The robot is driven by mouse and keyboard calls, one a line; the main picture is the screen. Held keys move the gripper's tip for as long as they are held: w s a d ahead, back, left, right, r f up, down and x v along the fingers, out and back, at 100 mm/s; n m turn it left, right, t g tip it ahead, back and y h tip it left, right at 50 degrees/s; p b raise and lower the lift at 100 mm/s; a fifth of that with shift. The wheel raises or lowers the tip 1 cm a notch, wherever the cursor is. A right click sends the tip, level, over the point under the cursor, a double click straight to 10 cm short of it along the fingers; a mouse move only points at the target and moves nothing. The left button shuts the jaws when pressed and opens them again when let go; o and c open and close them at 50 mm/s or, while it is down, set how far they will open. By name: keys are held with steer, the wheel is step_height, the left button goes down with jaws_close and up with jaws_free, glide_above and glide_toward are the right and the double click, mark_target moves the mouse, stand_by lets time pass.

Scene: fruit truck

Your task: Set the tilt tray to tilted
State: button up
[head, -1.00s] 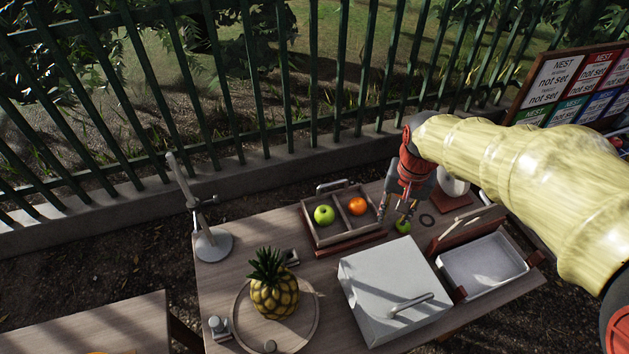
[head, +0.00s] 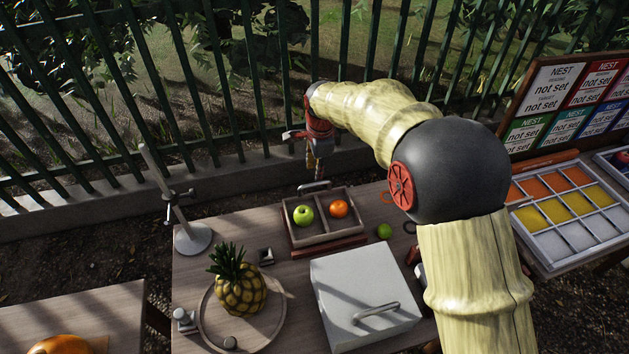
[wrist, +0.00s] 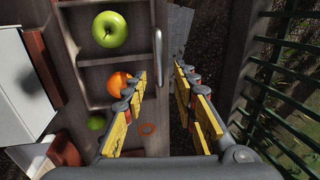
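The tilt tray (head: 289,226) is a wooden two-compartment tray on a red-brown base, with a metal handle (head: 314,186) on its far side. A green apple (head: 303,215) lies in its left compartment and an orange (head: 339,208) in its right one. The tray looks about level on its base. My gripper (head: 315,168) points down above the tray's far side, near the handle. In the wrist view, the yellow-padded fingers (wrist: 168,85) are apart and empty, with the handle (wrist: 158,52) showing just beyond the gap between them. No contact with the handle is visible.
A white lidded box (head: 345,280) stands in front of the tray, and a pineapple (head: 240,290) sits on a round board at front left. A lime (head: 384,231) lies right of the tray. A metal stand (head: 193,238) is at left, and a green fence (head: 262,90) runs behind.

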mark_target(315, 185)
steer(key=f, duration=0.2)
steer(key=w+f+b, duration=0.1)
steer(key=f, duration=0.1)
steer(key=f+b, duration=0.1)
steer(key=f, duration=0.2)
steer(key=shift+w+a, duration=0.15)
steer(key=shift+a, duration=0.05)
steer(key=shift+c, duration=1.1)
jaws_close()
